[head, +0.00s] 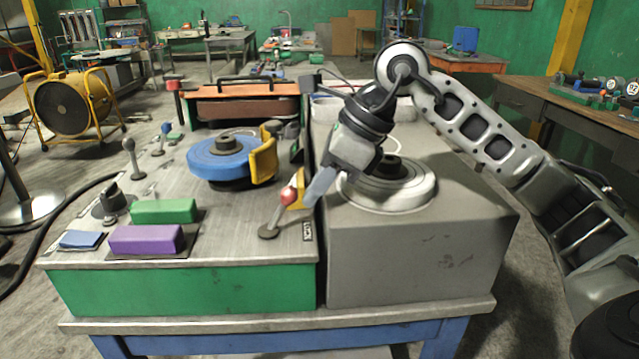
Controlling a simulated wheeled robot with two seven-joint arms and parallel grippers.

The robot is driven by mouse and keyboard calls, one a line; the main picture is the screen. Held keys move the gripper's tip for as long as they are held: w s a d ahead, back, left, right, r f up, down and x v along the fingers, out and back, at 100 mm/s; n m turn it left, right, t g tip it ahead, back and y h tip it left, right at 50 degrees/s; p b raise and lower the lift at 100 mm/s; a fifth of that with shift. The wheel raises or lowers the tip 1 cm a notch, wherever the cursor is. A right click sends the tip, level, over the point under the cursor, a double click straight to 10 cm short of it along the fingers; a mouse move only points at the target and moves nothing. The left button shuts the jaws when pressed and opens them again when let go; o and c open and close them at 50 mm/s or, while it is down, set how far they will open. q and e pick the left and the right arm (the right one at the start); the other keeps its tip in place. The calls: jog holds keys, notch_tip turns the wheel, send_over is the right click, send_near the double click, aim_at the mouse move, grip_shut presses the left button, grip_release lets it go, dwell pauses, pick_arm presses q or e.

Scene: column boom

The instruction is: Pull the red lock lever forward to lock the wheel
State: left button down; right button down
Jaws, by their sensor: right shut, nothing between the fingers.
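The red lock lever (288,195) stands near the front right corner of the green-sided bench. Its red knob is up, and its rod leans down and left to a round dark base. My right gripper (312,198) is shut and empty, its tip pointing down just right of the red knob. I cannot tell whether it touches the knob. A blue wheel (215,152) with a yellow guard lies flat behind the lever to the left. A pale round wheel (412,196) sits on the grey block, partly hidden by my right gripper. My left gripper is out of view.
A green block (163,211) and a purple block (146,239) lie at the front left of the bench. An orange-topped box (242,103) stands at the back. The bench front between purple block and lever is clear.

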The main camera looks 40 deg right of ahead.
jog(key=shift+a+r, duration=0.1)
pick_arm(q)
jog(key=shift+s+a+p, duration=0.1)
jog(key=shift+p, duration=0.2)
pick_arm(e)
jog(key=shift+w+a+r, duration=0.1)
jog(key=shift+a+r, duration=0.05)
jog(key=shift+r, duration=0.1)
jog(key=shift+w+a+r+p, duration=0.45)
jog(key=shift+a+r+p, duration=0.2)
jog(key=shift+p, duration=0.2)
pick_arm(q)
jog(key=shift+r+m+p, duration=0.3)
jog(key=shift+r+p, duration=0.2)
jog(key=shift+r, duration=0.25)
pick_arm(e)
jog(key=w+a, duration=0.4)
jog(key=a, duration=0.3)
jog(key=shift+a+r, duration=0.15)
jog(key=shift+r, duration=0.15)
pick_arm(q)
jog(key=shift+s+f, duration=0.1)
pick_arm(e)
jog(key=shift+a+f, duration=0.1)
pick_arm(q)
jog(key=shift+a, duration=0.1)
